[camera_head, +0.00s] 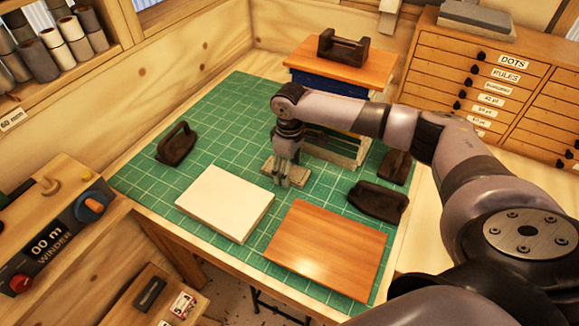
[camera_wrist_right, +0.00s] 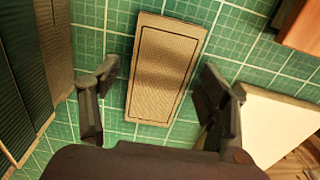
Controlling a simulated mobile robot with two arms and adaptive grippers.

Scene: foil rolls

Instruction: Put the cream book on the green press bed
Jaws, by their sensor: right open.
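A small tan-cream, cloth-textured book (camera_head: 271,166) with a dark outline on its cover lies flat on the green gridded mat (camera_head: 235,115). In the right wrist view the book (camera_wrist_right: 163,70) lies ahead of and between my spread fingers, with mat showing on both sides. My right gripper (camera_head: 291,173) is open and points down over the book; it also shows in the wrist view (camera_wrist_right: 155,95). I cannot tell whether the fingers are level with the book. The only green surface I can make out as a bed is the mat. My left gripper is not in view.
A cream slab (camera_head: 225,203) and a brown wooden board (camera_head: 327,248) lie at the mat's front. Dark weights (camera_head: 177,144) (camera_head: 378,201) stand at the sides. A stack under a board (camera_head: 305,57) with a weight (camera_head: 343,47) stands behind my arm. The mat's left part has free room.

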